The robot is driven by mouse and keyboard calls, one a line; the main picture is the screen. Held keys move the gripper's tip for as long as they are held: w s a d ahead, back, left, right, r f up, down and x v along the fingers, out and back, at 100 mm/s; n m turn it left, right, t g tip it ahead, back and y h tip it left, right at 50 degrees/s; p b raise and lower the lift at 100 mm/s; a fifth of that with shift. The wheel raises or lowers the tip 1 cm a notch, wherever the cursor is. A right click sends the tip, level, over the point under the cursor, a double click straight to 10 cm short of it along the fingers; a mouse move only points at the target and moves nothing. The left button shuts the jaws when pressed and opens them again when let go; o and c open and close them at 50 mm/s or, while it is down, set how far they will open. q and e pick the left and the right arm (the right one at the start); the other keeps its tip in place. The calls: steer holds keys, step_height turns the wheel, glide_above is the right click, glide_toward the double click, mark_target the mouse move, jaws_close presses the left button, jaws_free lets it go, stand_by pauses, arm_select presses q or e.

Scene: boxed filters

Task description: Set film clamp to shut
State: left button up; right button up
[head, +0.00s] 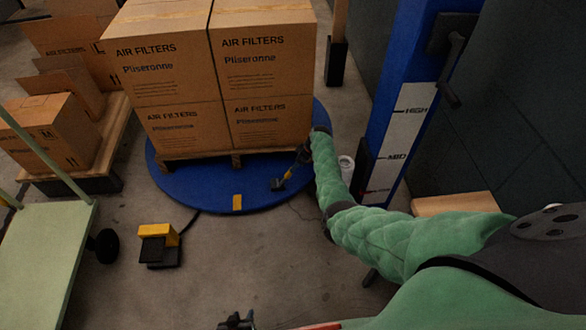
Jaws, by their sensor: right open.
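A small black and yellow piece, which looks like the film clamp (279,185), is on the right part of the blue turntable (190,198), in front of the boxes. Whether the clamp is open or shut is too small to tell. My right arm in its green sleeve reaches in from the right. My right gripper (301,156) is open, just above and right of the clamp. I cannot tell whether it touches it. My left gripper (237,321) is at the bottom edge, mostly cut off, far from the clamp.
Stacked air filter boxes (268,73) stand on a pallet on the turntable. A blue mast (404,75) with height labels stands right, a white roll (346,164) near its foot. A yellow and black pedal (158,245) lies on the floor. A green cart (45,240) stands left.

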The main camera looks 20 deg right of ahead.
steer(key=shift+v, duration=1.1)
